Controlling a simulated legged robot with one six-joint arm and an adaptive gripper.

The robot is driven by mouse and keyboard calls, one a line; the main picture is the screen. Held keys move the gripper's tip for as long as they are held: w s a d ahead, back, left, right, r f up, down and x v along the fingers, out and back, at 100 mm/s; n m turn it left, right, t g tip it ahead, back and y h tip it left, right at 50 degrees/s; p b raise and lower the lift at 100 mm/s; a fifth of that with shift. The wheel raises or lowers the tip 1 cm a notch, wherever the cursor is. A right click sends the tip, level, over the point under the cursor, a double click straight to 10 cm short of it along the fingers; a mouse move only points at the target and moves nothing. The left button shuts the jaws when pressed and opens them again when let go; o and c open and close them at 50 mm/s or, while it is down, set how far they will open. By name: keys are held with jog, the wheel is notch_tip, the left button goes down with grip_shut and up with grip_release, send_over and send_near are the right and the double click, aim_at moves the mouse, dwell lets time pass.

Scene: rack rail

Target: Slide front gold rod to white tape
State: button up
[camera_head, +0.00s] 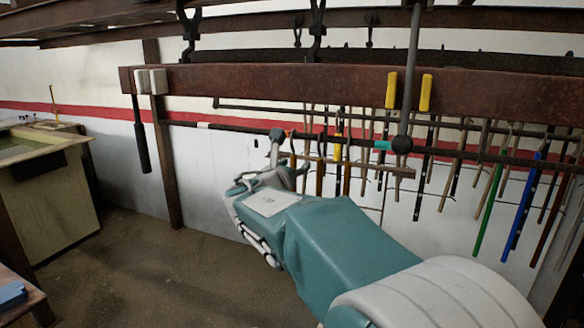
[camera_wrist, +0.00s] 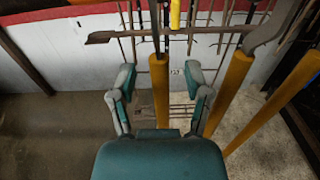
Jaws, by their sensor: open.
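My gripper (camera_head: 262,180) is open and empty, its two fingers spread in the wrist view (camera_wrist: 160,80). A gold rod (camera_wrist: 159,92) hangs upright in the wrist view, lined up between the fingertips; I cannot tell whether it is within their reach. Two more gold rods (camera_wrist: 232,95) (camera_wrist: 282,100) hang to its right, looking slanted. In the head view gold rods (camera_head: 320,178) (camera_head: 347,178) hang from the dark rail just right of my gripper. The white tape (camera_head: 203,126) is a short band near the left end of this rail, left of my gripper.
A teal band (camera_head: 382,145) marks the rail farther right, beside a dark vertical post (camera_head: 409,90). Many coloured rods hang beyond it. A rusty beam (camera_head: 260,80) runs above. A dark rod (camera_head: 142,146) hangs at left.

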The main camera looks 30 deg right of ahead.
jog(key=shift+a, duration=0.1)
jog(key=w+a, duration=0.6)
jog(key=w, duration=0.2)
dwell(1.0)
jog(key=shift+a, duration=0.15)
jog(key=w+a, duration=0.6)
jog(key=w, duration=0.1)
jog(key=shift+w, duration=0.4)
dwell(0.9)
jog(key=shift+w+a, duration=0.8)
jog(key=shift+w, duration=0.2)
jog(key=shift+w+a, duration=0.8)
jog(key=shift+w, duration=0.2)
